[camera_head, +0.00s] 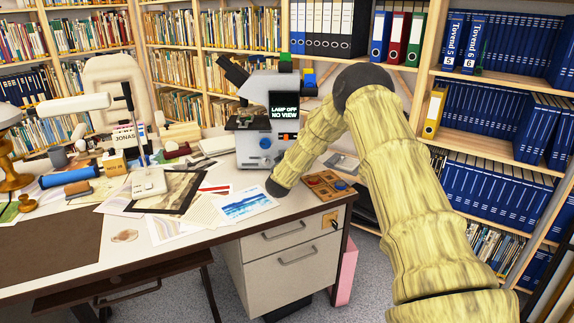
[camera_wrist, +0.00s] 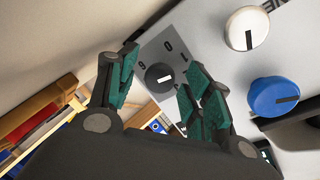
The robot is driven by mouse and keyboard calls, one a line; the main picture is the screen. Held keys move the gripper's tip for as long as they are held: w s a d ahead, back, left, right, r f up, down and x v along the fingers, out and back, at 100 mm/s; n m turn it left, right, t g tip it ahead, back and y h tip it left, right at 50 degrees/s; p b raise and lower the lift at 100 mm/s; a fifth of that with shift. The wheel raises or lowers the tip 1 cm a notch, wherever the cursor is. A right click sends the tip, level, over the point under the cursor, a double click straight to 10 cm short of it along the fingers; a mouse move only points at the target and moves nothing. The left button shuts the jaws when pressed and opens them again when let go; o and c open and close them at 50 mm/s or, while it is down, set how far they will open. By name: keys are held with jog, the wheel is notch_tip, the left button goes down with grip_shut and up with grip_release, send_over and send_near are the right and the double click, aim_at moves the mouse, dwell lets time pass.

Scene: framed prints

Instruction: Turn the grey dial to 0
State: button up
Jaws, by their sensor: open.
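The grey dial (camera_wrist: 159,77) is in the wrist view, a round dark knob with a white mark on a grey plate. The mark points to the right in that view, while the printed 0 (camera_wrist: 168,48) is above the dial. My gripper (camera_wrist: 160,70) is open, with its green-padded fingers on either side of the dial in the picture. I cannot tell whether they touch it. The microscope (camera_head: 252,152) stands on the desk in the head view, its screen (camera_head: 284,112) reading "LAMP OFF NO VIEW". In the head view I cannot make out the dial or my gripper.
A white knob (camera_wrist: 246,28) and a blue knob (camera_wrist: 273,96) sit right of the dial in the wrist view. Papers, a blue print (camera_head: 242,203) and a wooden board with knobs (camera_head: 338,192) lie on the desk. Bookshelves (camera_head: 490,85) stand behind and right of my arm.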

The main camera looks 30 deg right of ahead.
jog(key=v, duration=1.1)
jog(key=shift+s+a, duration=0.15)
